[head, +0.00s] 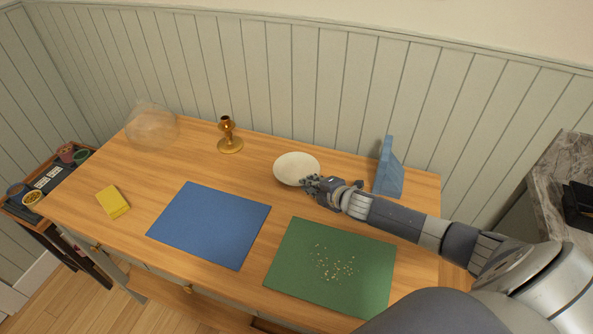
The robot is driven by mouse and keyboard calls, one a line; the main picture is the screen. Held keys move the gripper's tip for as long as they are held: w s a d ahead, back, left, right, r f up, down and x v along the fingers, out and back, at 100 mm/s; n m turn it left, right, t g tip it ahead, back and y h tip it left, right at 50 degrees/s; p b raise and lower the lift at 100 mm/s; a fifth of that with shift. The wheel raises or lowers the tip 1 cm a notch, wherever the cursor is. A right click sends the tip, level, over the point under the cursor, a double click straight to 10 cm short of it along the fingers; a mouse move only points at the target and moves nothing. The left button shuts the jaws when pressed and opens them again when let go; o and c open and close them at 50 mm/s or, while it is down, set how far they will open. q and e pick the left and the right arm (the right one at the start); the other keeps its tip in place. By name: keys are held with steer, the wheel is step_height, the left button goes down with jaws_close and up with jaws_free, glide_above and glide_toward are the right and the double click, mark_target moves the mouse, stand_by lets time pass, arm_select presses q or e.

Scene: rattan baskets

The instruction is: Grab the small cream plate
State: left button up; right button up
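The small cream plate (296,168) lies on the wooden table toward the back, right of the middle. It looks shallow and empty. My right gripper (309,184) is at the plate's near right rim, with my arm reaching in from the right. Its fingers overlap the rim in the picture, and I cannot tell whether they are closed on it. My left gripper is not in the head view.
A blue mat (209,224) and a green mat (331,265) with crumbs lie in front. A blue stand (388,172) is close to my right arm. A brass candlestick (229,140), a clear glass bowl (151,128) and a yellow block (112,202) are further left.

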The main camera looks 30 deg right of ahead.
steer(key=shift+c, duration=0.2)
jaws_close()
steer(key=shift+r, duration=0.1)
